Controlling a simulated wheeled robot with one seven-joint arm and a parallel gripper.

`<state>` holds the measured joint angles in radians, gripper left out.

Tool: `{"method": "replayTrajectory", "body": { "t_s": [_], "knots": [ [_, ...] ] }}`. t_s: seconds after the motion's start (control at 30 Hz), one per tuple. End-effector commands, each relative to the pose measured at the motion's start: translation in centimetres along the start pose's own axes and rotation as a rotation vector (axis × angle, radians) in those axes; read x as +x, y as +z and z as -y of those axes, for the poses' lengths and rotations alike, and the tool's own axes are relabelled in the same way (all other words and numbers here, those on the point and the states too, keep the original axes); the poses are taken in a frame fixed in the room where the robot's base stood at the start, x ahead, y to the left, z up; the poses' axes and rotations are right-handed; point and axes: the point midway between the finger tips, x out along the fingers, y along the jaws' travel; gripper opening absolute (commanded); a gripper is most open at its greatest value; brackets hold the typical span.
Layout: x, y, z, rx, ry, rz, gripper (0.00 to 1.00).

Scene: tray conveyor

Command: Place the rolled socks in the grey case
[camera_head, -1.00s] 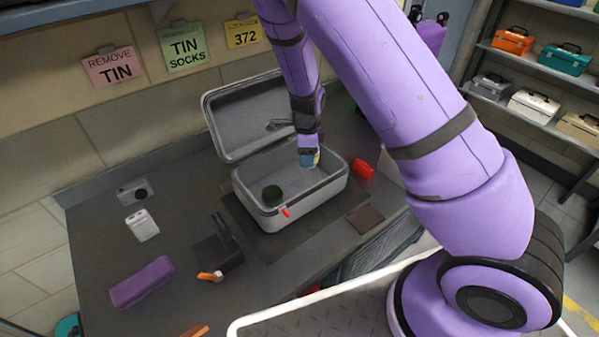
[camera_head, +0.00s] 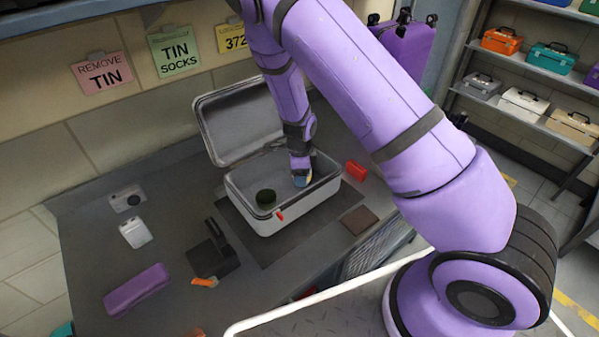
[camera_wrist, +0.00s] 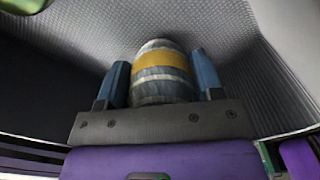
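The grey case (camera_head: 298,215) stands open on the dark bench, its lid (camera_head: 238,122) leaning back. My gripper (camera_head: 301,175) reaches down into the right part of the case. The rolled socks (camera_wrist: 163,73), grey with a yellow band, sit between its two blue fingers in the wrist view. The fingers are close against both sides of the roll, and the ribbed lining of the case is right behind it. Whether the roll touches the case floor is hard to tell. A dark green round tin (camera_head: 266,198) lies in the left part of the case.
A red box (camera_head: 356,170) is right of the case and a brown flat square (camera_head: 360,219) in front of it. A black block-like object (camera_head: 212,258), a purple case (camera_head: 137,290) and a white box (camera_head: 135,232) lie to the left. Wall notes hang behind.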

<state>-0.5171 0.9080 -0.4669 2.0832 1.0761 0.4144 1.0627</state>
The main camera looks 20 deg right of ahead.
Motion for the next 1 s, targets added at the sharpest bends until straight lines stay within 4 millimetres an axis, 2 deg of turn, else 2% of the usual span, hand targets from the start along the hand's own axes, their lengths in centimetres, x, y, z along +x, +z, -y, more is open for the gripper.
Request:
{"method": "replayTrajectory", "body": {
  "t_s": [0.03,0.1,0.47,0.57,1.0],
  "knots": [
    [0.0,0.0,0.0,0.0,0.0,0.0,0.72],
    [0.0,0.0,0.0,0.0,0.0,0.0,0.84],
    [-0.6,0.0,0.0,0.0,-0.001,0.001,0.84],
    [-1.8,0.1,0.1,-0.001,-0.003,0.001,0.84],
    [-10.1,0.1,0.0,-0.001,-0.002,0.002,0.84]
  ]
}}
